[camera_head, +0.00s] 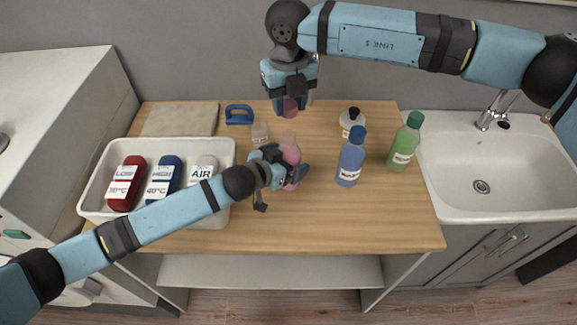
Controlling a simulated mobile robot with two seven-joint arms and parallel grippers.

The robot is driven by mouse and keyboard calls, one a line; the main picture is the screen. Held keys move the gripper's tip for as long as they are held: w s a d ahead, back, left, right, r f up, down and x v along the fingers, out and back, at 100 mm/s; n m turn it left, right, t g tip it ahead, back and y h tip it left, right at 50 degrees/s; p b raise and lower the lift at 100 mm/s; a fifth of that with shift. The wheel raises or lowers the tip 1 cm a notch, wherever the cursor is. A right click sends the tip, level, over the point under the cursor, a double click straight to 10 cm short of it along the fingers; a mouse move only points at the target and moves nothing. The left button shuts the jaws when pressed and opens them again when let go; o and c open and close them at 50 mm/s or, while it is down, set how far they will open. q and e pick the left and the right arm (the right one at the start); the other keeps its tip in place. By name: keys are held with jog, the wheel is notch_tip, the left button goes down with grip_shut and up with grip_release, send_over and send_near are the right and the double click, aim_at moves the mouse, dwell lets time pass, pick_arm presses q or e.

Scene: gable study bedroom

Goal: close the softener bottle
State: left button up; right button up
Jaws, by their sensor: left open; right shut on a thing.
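The pink softener bottle (290,150) stands upright near the middle of the wooden table. My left gripper (289,171) is open, with its fingers at the bottle's body; I cannot tell whether they touch it. The arm and gripper hide part of the bottle's lower left side. My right gripper (291,98) is shut on a dark pink cap (290,108) and holds it above and behind the bottle, apart from its top.
A blue bottle (351,160), a green bottle (403,147) and a white bottle with a black top (352,121) stand to the right. A white tray (101,174) with red, blue and white containers is left. A small clear jar (260,133) and blue handled item (239,114) are behind.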

aim_at(289, 134)
pick_arm(q)
jog(key=shift+w+d+f, duration=0.15)
jog(key=shift+w+d, duration=0.05)
jog(key=shift+w, duration=0.05)
jog(key=shift+c, duration=0.3)
jog(key=c, duration=1.3)
pick_arm(e)
jog(key=shift+f, duration=2.5)
jog(key=shift+f, duration=0.9)
jog(key=shift+f, duration=0.55)
